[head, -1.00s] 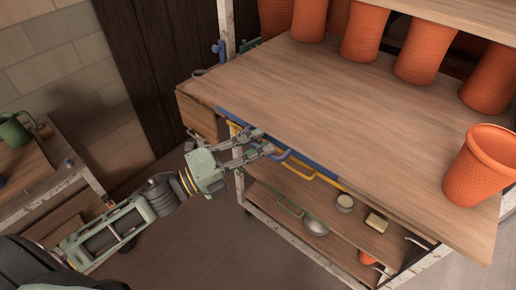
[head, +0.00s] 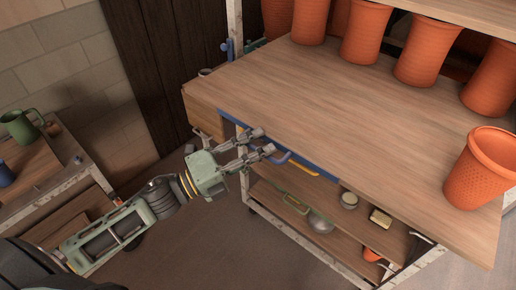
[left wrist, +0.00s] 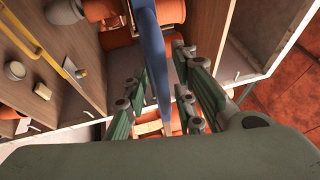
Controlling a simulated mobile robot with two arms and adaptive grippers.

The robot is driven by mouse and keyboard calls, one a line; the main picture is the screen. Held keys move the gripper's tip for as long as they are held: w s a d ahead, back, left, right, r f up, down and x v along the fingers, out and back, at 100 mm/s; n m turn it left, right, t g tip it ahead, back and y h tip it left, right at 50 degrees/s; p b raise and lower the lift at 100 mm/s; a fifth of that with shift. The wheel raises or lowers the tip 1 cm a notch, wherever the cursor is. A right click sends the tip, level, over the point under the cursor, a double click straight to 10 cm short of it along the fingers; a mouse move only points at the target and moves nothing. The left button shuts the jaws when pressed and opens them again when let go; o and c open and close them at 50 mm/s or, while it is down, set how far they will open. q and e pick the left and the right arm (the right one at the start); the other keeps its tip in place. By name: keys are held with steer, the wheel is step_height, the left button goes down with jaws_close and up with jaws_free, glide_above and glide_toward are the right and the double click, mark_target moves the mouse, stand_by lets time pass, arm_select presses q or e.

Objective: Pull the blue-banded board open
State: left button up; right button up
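The blue-banded board shows as a blue front edge (head: 313,169) just under the wooden worktop. In the left wrist view, a long blue bar (left wrist: 153,50) runs between the fingers (left wrist: 160,88), with a gap showing on each side. Contact with the bar cannot be made out. My right gripper is not in view.
A lower shelf (head: 270,199) holds a green handle, a bowl and small items. An orange perforated pot (head: 480,170) stands near the worktop's right edge, with several pots behind. The floor in front is clear.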

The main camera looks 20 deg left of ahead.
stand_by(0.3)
arm_select(q)
steer(key=v, duration=1.2)
